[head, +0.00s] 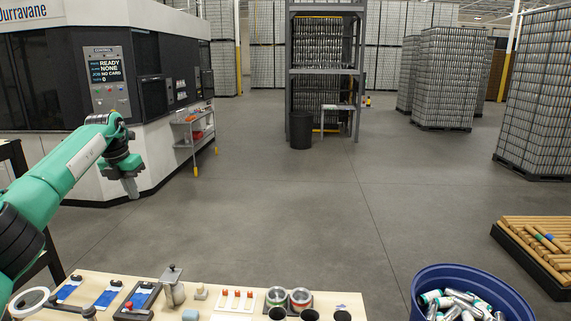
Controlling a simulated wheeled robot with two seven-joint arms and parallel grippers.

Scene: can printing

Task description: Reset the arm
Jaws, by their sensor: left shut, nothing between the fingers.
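My left arm, green and white, comes in from the left edge. Its left gripper (132,187) hangs downward with the fingers shut and empty, in the air beyond the workbench and in front of the printing machine (140,170). It touches nothing. My right arm and right gripper do not show.
A wooden workbench (232,312) along the bottom holds blue cards, a stamp-like tool (172,285), red-tipped pieces and several cans (300,298). A blue bin (425,278) of cans stands at lower right. A rack of wooden rollers (535,240) is beyond it. The middle floor is clear.

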